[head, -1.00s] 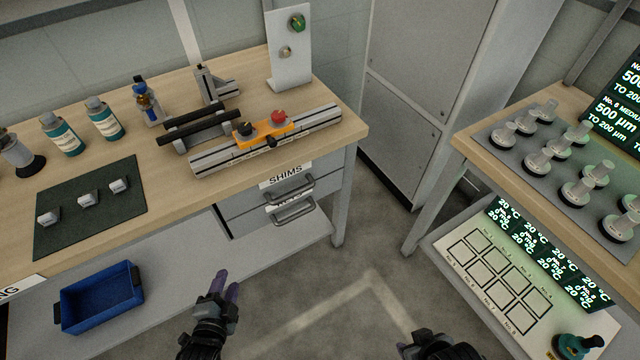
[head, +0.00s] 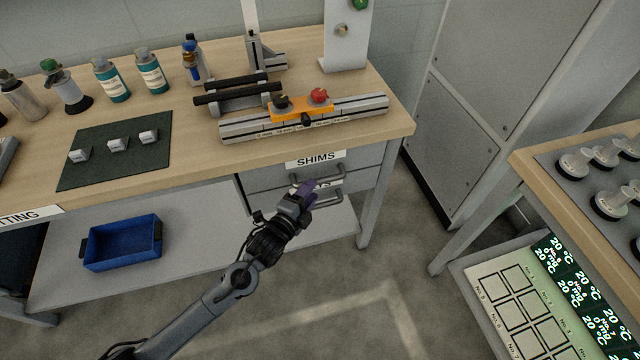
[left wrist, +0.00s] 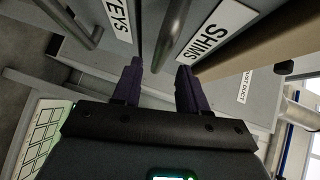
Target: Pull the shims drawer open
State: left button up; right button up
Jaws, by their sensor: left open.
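The shims drawer (head: 268,180) is the upper grey drawer under the bench, with a white SHIMS label (head: 315,158) above its front. It looks shut. Its bar handle (head: 332,178) is partly hidden by my left gripper (head: 312,190), which is at the drawer front with open purple fingers. In the left wrist view, my left gripper (left wrist: 158,70) is open, and the shims handle (left wrist: 172,32) runs down between the two fingertips. I cannot tell whether the fingers touch it. The SHIMS label (left wrist: 216,30) also shows there. My right gripper is out of view.
A lower drawer handle (head: 330,198) sits just below; it also shows in the left wrist view (left wrist: 75,22). The wooden bench top (head: 215,165) overhangs the drawers. A blue bin (head: 122,243) is on the lower shelf. The floor (head: 340,290) in front is clear.

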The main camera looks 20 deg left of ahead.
aim_at(319, 180)
pick_arm(q)
jog(key=shift+b+x, duration=0.8)
jog(key=shift+x, duration=2)
jog(key=shift+c, duration=0.4)
grip_shut()
